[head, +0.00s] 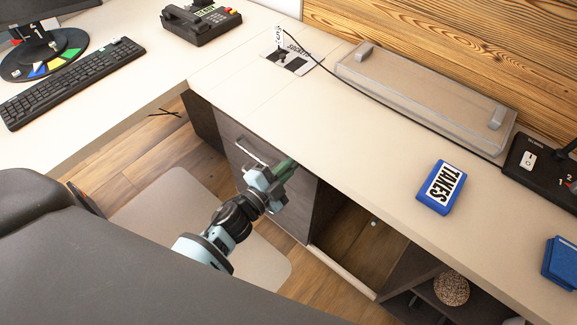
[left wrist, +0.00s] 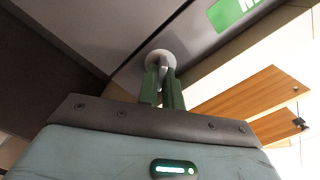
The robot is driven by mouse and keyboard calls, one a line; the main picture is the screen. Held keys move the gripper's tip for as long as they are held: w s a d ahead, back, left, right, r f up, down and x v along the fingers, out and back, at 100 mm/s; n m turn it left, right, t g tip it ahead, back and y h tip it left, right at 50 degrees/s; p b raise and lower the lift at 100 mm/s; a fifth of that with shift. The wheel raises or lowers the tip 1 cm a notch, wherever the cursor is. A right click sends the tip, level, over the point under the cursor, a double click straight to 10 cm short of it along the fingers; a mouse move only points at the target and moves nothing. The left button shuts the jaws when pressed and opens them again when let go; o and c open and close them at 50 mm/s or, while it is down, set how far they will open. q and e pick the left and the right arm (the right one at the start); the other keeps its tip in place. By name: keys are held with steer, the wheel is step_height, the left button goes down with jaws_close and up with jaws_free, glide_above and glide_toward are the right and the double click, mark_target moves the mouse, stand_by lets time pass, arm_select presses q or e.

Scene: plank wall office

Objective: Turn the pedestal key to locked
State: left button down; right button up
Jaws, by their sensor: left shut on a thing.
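The grey pedestal (head: 231,137) stands under the desk, with a bar handle on its front. My left gripper (head: 291,164) reaches the pedestal front near its upper right, just below the desk edge. In the left wrist view the green fingers of my left gripper (left wrist: 163,76) are shut on the key, in front of a round pale lock (left wrist: 160,56) on the pedestal face. The key itself is mostly hidden by the fingers, so I cannot tell its angle. A green label (left wrist: 234,10) is partly seen at the upper right. My right gripper is not in view.
The desk (head: 330,130) overhangs the pedestal. An open cabinet (head: 360,235) lies right of the pedestal. A dark chair (head: 60,245) fills the lower left.

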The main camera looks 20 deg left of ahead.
arm_select(q)
steer(key=shift+f+m+b, duration=0.2)
steer(key=shift+m+b, duration=0.75)
steer(key=shift+m, duration=2.55)
steer(key=c, duration=1.6)
jaws_free()
steer(key=shift+o, duration=0.2)
steer(key=shift+r, duration=0.1)
steer(key=shift+s, duration=0.1)
